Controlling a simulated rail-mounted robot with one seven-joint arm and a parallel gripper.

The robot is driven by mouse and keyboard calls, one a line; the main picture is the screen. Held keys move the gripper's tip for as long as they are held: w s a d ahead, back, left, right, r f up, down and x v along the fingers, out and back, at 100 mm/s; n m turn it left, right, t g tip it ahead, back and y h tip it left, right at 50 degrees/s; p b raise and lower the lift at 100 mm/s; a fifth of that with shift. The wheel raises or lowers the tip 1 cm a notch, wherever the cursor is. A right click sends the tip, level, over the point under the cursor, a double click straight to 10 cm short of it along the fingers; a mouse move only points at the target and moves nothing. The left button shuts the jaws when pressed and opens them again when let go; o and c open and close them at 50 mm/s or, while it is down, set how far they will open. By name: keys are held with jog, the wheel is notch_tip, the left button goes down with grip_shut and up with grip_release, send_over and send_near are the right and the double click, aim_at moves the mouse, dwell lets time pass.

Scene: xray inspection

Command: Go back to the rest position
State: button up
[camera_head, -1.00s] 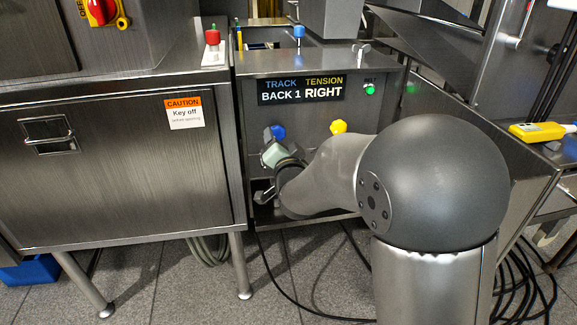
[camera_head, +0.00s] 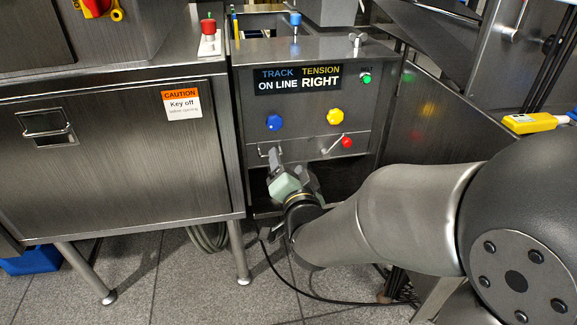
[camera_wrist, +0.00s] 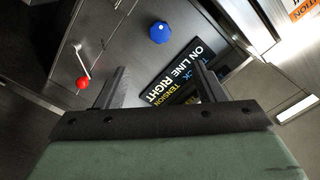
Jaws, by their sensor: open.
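My gripper (camera_head: 291,167) is open and empty in the head view, low in front of the machine panel (camera_head: 370,105). It is below the blue knob (camera_head: 274,123) and clear of it. The yellow knob (camera_head: 334,116) is to the right, with a red-knobbed lever (camera_head: 346,142) below it. The display (camera_head: 299,79) reads TRACK "ON LINE" and TENSION "RIGHT". In the wrist view, my gripper's fingers (camera_wrist: 160,76) are spread with nothing between them. The blue knob (camera_wrist: 160,32), red lever knob (camera_wrist: 83,83) and display (camera_wrist: 178,75) show beyond.
A large steel cabinet (camera_head: 110,150) with a caution label (camera_head: 182,104) stands at left. A yellow handheld device (camera_head: 532,123) lies on the right-hand ledge. A black cable (camera_head: 310,295) runs across the tiled floor. My arm fills the lower right.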

jog(key=s+d+r+n+g+h+p, duration=0.1)
jog(key=s+d+r+g+p, duration=0.3)
jog(key=p, duration=0.6)
jog(key=s+d+r+n+g+h+p, duration=0.1)
jog(key=s+d+r+n+g+p, duration=0.2)
jog(key=s+d+r+g+p, duration=0.2)
jog(key=s+d+r+n+g+h+p, duration=0.1)
jog(key=s+d+r+n+g+p, duration=0.2)
jog(key=s+d+r+g+p, duration=0.2)
jog(key=s+r+g+p, duration=0.3)
jog(key=s+r+p, duration=0.3)
jog(key=s+p, duration=0.3)
jog(key=shift+s+d+h+p, duration=0.2)
jog(key=shift+h+p, duration=0.1)
jog(key=shift+p, duration=0.6)
jog(key=shift+r, duration=0.1)
dwell(4.1)
